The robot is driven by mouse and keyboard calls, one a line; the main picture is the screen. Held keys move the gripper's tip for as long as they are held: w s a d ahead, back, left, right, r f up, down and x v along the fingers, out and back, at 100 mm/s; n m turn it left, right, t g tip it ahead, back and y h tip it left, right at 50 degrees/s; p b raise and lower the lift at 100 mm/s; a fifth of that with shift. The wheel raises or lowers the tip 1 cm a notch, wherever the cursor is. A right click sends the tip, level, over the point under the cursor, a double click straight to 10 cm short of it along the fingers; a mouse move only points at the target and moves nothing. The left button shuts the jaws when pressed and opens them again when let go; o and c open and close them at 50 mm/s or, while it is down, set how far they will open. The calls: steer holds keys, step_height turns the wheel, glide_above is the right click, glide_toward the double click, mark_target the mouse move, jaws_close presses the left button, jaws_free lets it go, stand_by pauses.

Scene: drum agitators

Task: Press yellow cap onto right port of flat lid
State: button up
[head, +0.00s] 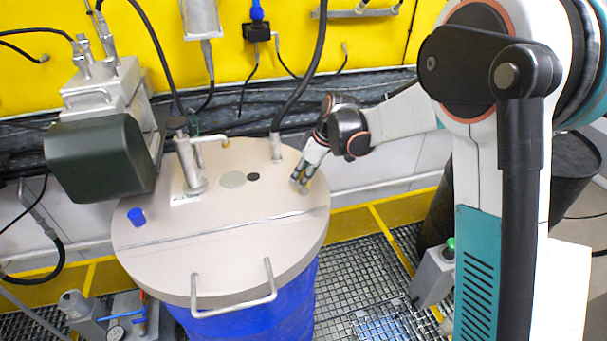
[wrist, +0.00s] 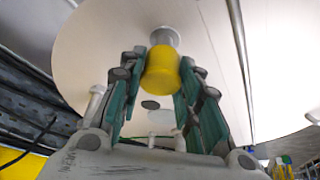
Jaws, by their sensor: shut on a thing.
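The flat lid (head: 225,255) is a beige disc on the blue drum (head: 290,305), and its underside-like pale face fills the wrist view (wrist: 90,50). My gripper (head: 301,180) is low over the lid's right side. In the wrist view my gripper (wrist: 163,62) has its teal fingers on both sides of the yellow cap (wrist: 161,72), shut on it. The pale round right port (wrist: 165,36) shows directly beyond the cap, in line with it. The cap appears to meet the port; I cannot tell whether it is seated. In the head view my fingers mostly hide cap and port.
A blue cap (head: 136,217) sits on the lid's left side. A metal pipe fitting (head: 190,165) and a hose port (head: 276,148) rise from the lid. A handle (head: 235,300) is at its front edge. A dark motor (head: 100,155) overhangs the left.

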steer(key=shift+f+b, duration=0.75)
steer(key=shift+f, duration=0.25)
steer(key=shift+f+b, duration=0.4)
steer(key=shift+f, duration=0.1)
stand_by(0.4)
steer(key=shift+f, duration=0.1)
steer(key=shift+c, duration=1)
steer(key=o, duration=1)
steer(key=shift+o, duration=0.2)
steer(key=shift+r+p, duration=0.95)
steer(key=shift+r, duration=1.1)
